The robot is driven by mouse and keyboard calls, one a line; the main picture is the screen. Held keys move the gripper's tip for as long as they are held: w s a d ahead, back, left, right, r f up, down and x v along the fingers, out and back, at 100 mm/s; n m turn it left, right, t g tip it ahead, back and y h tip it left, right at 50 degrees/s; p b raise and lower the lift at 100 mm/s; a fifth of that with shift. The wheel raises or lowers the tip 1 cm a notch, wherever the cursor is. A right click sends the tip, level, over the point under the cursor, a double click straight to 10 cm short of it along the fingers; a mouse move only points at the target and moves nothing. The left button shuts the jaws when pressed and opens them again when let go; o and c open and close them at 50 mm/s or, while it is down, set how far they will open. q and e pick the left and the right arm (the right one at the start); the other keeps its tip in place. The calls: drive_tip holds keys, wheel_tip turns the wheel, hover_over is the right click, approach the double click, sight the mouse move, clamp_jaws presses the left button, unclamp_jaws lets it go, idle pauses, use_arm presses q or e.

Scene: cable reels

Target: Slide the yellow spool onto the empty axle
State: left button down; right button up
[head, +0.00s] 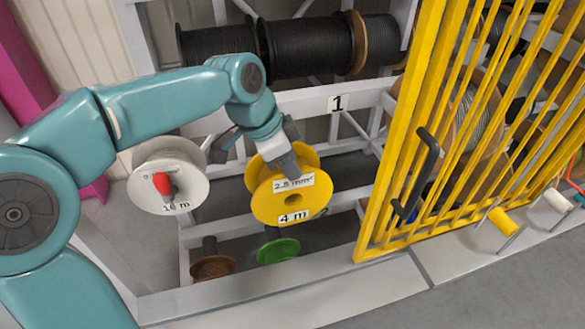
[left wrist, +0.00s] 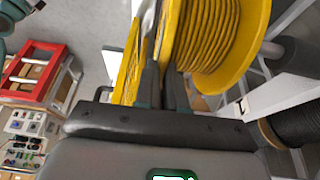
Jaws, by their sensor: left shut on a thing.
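The yellow spool (head: 292,212) hangs in front of the rack in the head view, with labels "2.5 mm²" and "4 m" and a hole in its middle. My left gripper (head: 285,172) comes down from above and is shut on the spool's upper part. In the left wrist view the spool (left wrist: 228,45), wound with yellow cable, is beside the dark fingers of this gripper (left wrist: 163,82). I cannot make out the empty axle clearly; it may be hidden behind the spool. My right gripper is in neither view.
A white spool (head: 150,190) with a red piece at its hub is at the left. A brown spool (head: 213,268) and a green spool (head: 278,251) are low on the rack. Black reels (head: 310,47) fill the top. A yellow barred door (head: 400,130) stands close on the right.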

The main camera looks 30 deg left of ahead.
use_arm(q)
drive_tip(key=shift+w+a+r+p, duration=0.15)
drive_tip(key=shift+w+a+p, duration=1)
drive_tip(key=shift+w+a, duration=0.85)
drive_tip(key=shift+w+a+p, duration=0.85)
drive_tip(key=shift+a, duration=0.3)
drive_tip(key=shift+w+a+p, duration=0.85)
drive_tip(key=shift+a, duration=0.3)
drive_tip(key=shift+f+b, duration=0.3)
drive_tip(key=shift+f, duration=0.15)
drive_tip(key=c, duration=1.1)
unclamp_jaws()
drive_tip(key=shift+c, duration=0.2)
drive_tip(key=shift+f, duration=0.1)
